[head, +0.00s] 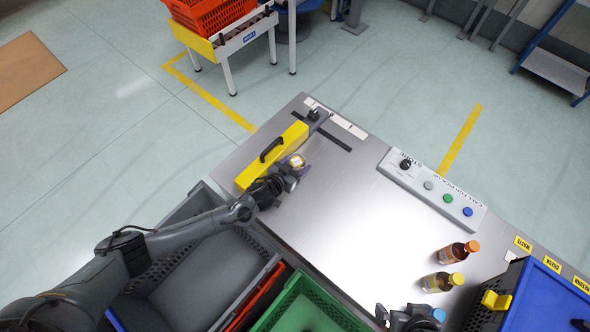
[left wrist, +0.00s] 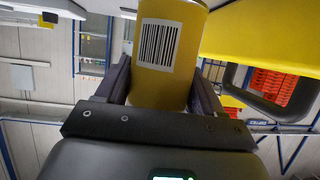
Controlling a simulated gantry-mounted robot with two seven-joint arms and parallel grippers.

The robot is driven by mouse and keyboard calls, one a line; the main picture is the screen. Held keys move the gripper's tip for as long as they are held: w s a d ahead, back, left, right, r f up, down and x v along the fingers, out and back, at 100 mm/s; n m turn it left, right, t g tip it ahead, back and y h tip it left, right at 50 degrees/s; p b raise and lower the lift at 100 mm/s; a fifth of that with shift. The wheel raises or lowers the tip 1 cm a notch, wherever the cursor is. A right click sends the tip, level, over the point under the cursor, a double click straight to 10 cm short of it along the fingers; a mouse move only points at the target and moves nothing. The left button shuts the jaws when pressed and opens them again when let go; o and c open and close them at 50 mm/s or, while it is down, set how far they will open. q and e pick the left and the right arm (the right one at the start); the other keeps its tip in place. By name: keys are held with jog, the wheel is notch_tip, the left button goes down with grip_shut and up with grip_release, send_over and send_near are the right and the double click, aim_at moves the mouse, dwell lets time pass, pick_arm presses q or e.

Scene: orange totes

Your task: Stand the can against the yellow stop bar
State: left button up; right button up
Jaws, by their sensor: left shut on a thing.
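The can is yellow with a white barcode label. In the head view its top (head: 297,160) shows at my left gripper (head: 294,167), just right of the yellow stop bar (head: 250,173). In the left wrist view the can (left wrist: 186,85) stands between the two dark fingers of my left gripper (left wrist: 163,82), which is shut on it. The stop bar (left wrist: 265,38) shows close on the can's right there. I cannot tell whether can and bar touch, or whether the can's base rests on the table. My right gripper (head: 408,319) is partly in view at the bottom edge; its fingers are unclear.
A black handle (head: 270,149) rises from the bar. A button panel (head: 432,190) lies to the right on the metal table (head: 350,220). A green crate (head: 305,290) and grey tote (head: 190,205) are at the front.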

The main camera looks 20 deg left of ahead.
pick_arm(q)
jog(key=shift+w+a+f, duration=0.15)
jog(key=shift+a+f, duration=0.05)
jog(key=shift+a, duration=0.1)
jog(key=shift+f, duration=1.9)
jog(key=shift+b, duration=0.3)
jog(key=shift+f, duration=0.15)
jog(key=o, duration=1.3)
